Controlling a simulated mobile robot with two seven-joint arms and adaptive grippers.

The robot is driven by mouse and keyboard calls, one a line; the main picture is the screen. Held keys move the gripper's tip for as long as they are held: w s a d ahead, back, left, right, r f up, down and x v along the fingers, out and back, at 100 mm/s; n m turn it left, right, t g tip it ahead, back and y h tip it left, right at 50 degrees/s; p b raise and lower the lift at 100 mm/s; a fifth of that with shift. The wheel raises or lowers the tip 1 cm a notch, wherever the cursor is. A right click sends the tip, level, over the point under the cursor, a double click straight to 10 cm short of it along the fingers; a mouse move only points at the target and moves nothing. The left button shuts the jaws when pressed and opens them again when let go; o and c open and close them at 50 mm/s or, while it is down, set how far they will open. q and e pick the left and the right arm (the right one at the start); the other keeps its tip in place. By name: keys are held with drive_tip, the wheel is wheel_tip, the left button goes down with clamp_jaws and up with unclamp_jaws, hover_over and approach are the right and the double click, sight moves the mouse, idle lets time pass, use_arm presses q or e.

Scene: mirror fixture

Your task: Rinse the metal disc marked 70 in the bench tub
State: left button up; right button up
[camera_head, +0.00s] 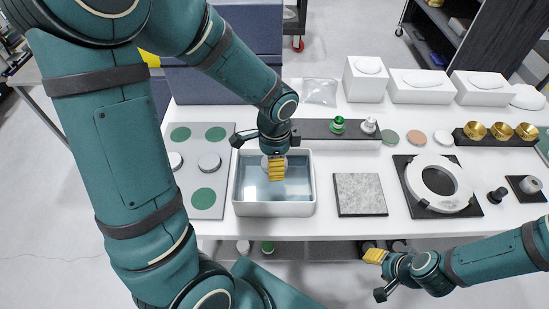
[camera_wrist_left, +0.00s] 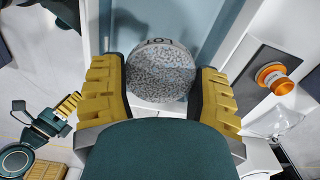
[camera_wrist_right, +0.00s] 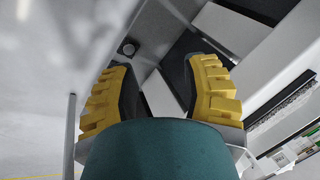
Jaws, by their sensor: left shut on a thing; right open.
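The bench tub (camera_head: 240,206) is a white-rimmed rectangular basin with bluish clear water. My left gripper (camera_head: 277,170) points down over the tub and is shut on a round metal disc.
A grey board (camera_head: 207,205) with green spots and pale discs lies left of the tub. A grey stone plate (camera_head: 359,193) and a white ring (camera_head: 415,185) lie to the right. Brass cups (camera_head: 501,131) and white boxes (camera_head: 421,85) stand farther back.

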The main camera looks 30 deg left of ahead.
sight(274, 189)
use_arm(q)
wheel_tip(274, 189, down, 3)
drive_tip(key=shift+r+b, duration=0.1)
drive_tip(key=shift+b, duration=0.85)
wheel_tip(274, 189, down, 2)
drive_tip(key=shift+f+b, duration=0.15)
drive_tip(key=shift+b, duration=0.8)
drive_tip(key=shift+f+b, duration=2.3)
drive_tip(key=shift+f, duration=0.45)
use_arm(e)
wheel_tip(274, 189, down, 9)
drive_tip(key=s, duration=0.2)
drive_tip(key=shift+a+g, duration=0.25)
drive_tip(key=shift+g, duration=0.05)
use_arm(q)
drive_tip(key=shift+a, duration=0.1)
drive_tip(key=shift+s+a, duration=0.45)
drive_tip(key=shift+a, duration=0.15)
drive_tip(key=shift+w+d, duration=0.1)
drive_tip(key=shift+d, duration=0.05)
drive_tip(key=shift+w+d, duration=0.35)
drive_tip(key=shift+d, duration=0.2)
use_arm(e)
drive_tip(key=shift+f, duration=0.1)
use_arm(q)
drive_tip(key=shift+a, duration=0.1)
